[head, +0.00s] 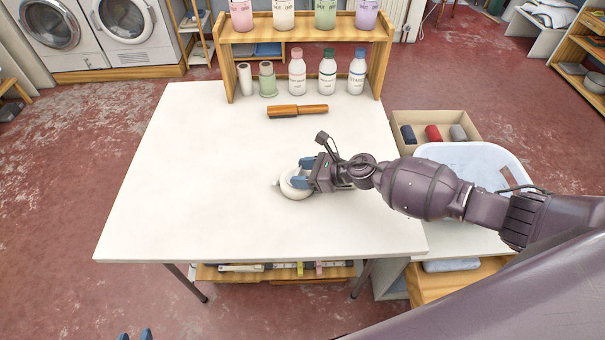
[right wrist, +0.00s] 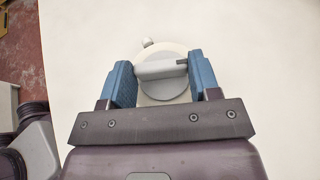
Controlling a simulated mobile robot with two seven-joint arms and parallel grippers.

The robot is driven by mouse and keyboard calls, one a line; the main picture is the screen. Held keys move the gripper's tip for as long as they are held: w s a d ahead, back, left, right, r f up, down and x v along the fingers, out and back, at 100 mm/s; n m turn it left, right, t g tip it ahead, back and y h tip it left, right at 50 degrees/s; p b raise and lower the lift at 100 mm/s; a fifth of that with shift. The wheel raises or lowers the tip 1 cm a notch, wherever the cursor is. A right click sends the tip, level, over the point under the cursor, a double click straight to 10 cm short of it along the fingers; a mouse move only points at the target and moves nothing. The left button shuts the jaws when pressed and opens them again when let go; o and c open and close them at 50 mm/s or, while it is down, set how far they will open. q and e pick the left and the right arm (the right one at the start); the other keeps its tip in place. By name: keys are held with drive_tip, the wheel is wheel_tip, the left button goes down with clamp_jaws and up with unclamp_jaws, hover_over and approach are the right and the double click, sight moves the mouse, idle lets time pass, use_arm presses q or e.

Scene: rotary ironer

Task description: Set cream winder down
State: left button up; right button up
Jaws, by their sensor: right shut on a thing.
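The cream winder (head: 295,188) is a round, pale disc with a grey crossbar on top and a small knob at its rim. It is at the middle of the white table, on or just above the surface; I cannot tell which. My right gripper (head: 303,174) is shut on its crossbar. In the right wrist view, the winder (right wrist: 163,88) sits between the blue fingers of the right gripper (right wrist: 160,72), which touch the bar's ends. Only the blue fingertips of my left gripper (head: 134,336) show at the bottom edge, apart, with nothing seen between them.
The white table (head: 190,150) is clear on its left and front. A wooden-handled brush (head: 297,111) lies behind the winder. A wooden shelf (head: 305,30) with several bottles stands at the back. A box of rolls (head: 436,118) and a white basket (head: 515,165) are at the right.

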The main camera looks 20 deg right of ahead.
drive_tip(key=shift+f, duration=0.1)
drive_tip(key=shift+f, duration=0.15)
drive_tip(key=o, duration=1.2)
drive_tip(key=shift+d+r, duration=0.15)
drive_tip(key=shift+r, duration=0.15)
drive_tip(key=v, duration=1.1)
drive_tip(key=shift+s+d, duration=0.25)
drive_tip(key=shift+s, duration=0.05)
